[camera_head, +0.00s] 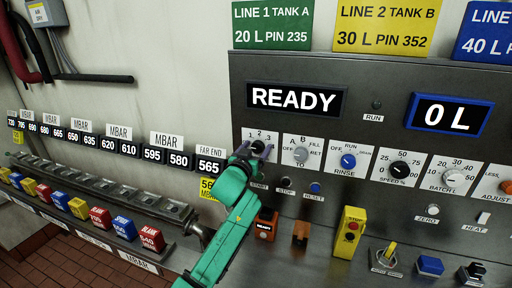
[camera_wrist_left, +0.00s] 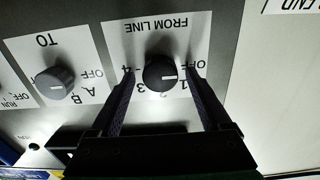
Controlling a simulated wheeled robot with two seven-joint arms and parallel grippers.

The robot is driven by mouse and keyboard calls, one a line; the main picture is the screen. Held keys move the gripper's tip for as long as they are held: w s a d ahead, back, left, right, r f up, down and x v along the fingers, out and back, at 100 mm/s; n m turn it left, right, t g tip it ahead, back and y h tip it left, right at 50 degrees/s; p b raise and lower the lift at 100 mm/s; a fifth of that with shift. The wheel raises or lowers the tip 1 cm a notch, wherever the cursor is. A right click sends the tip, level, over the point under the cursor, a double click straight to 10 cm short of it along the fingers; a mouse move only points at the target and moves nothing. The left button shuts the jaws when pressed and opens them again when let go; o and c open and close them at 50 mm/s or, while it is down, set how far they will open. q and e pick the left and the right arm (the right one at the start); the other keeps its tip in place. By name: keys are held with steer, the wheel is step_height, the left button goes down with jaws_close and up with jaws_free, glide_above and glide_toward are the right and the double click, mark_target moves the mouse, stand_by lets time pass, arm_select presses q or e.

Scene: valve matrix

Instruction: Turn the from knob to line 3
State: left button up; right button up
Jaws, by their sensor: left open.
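The from knob (camera_head: 258,146) is a small black dial on a white card on the steel panel, with numbers 1, 2, 3 above it in the head view. My left gripper (camera_head: 253,149) is at it and partly covers the card. In the left wrist view, upside down, the FROM LINE knob (camera_wrist_left: 160,73) sits between the two open fingers of my left gripper (camera_wrist_left: 160,82), one on each side. I cannot tell if they touch it. Its white mark points right, near OFF and 1; the exact setting is unclear. My right gripper is out of view.
The grey TO knob (camera_head: 300,155) is close on the right, then the blue RINSE knob (camera_head: 348,161). START, STOP and RESET buttons (camera_head: 315,187) lie below. A READY display (camera_head: 296,98) is above. A LINE 1 TANK A sign (camera_head: 272,26) hangs at the top.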

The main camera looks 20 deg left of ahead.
arm_select(q)
steer(key=shift+f, duration=0.1)
steer(key=shift+c, duration=0.9)
jaws_close()
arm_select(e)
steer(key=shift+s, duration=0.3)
